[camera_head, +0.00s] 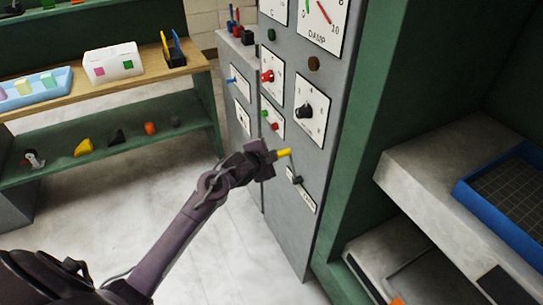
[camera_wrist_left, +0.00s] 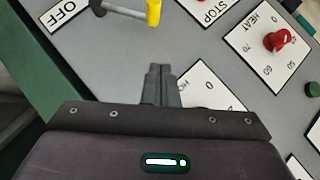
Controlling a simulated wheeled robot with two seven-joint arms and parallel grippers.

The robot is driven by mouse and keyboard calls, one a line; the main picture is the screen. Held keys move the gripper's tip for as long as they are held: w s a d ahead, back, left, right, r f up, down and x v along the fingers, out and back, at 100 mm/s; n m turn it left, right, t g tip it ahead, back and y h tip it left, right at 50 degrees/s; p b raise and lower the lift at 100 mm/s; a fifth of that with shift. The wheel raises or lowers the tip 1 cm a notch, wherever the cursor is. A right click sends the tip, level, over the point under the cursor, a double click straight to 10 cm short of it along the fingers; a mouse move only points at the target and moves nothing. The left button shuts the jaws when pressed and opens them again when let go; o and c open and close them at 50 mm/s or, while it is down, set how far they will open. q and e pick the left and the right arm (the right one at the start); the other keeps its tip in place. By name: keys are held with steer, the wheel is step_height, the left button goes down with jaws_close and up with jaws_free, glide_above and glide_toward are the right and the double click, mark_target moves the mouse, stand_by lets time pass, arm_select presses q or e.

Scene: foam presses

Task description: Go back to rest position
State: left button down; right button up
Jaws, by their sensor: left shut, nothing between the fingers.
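My left gripper (camera_head: 268,157) is in front of the grey control panel (camera_head: 285,220) in the head view. Its fingers are shut with nothing between them, and its tips show in the left wrist view (camera_wrist_left: 160,72). A lever with a yellow handle (camera_head: 284,153) is by the fingertips in the head view. In the left wrist view the yellow handle (camera_wrist_left: 153,12) is beyond the tips, with a visible gap. The lever's dark pivot (camera_head: 297,180) is beside a white label, which reads OFF in the left wrist view (camera_wrist_left: 64,11). My right gripper is not in view.
The panel carries a red knob (camera_head: 267,76), a black knob (camera_head: 306,111) and small buttons. A green shelf frame with a blue tray (camera_head: 462,190) stands at the right. A wooden-topped bench (camera_head: 140,84) stands at the left. The pale floor (camera_head: 200,265) between is clear.

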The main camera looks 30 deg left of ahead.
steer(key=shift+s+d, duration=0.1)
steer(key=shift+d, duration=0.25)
arm_select(q)
steer(key=s+f+n+g+b, duration=0.15)
steer(key=s+f, duration=0.35)
steer(key=f, duration=0.6)
steer(key=s+d+f+n+g, duration=0.1)
steer(key=s+f+n+g, duration=0.1)
steer(key=s+f, duration=0.65)
steer(key=s+f+n+g+b, duration=0.1)
steer(key=s+f+g, duration=0.15)
steer(key=f, duration=1.05)
steer(key=s+d+f+n+g, duration=0.1)
steer(key=s+f, duration=0.6)
steer(key=s, duration=0.5)
steer(key=s+d+f+n+g+b, duration=0.1)
steer(key=s+d+f+n+g, duration=0.1)
steer(key=s+f, duration=0.5)
steer(key=s+d+f+n+g, duration=0.1)
steer(key=s+f, duration=0.6)
steer(key=s, duration=1.1)
steer(key=shift+s+d+f+n+g, duration=0.25)
steer(key=shift+n+g, duration=0.1)
steer(key=shift+g, duration=0.25)
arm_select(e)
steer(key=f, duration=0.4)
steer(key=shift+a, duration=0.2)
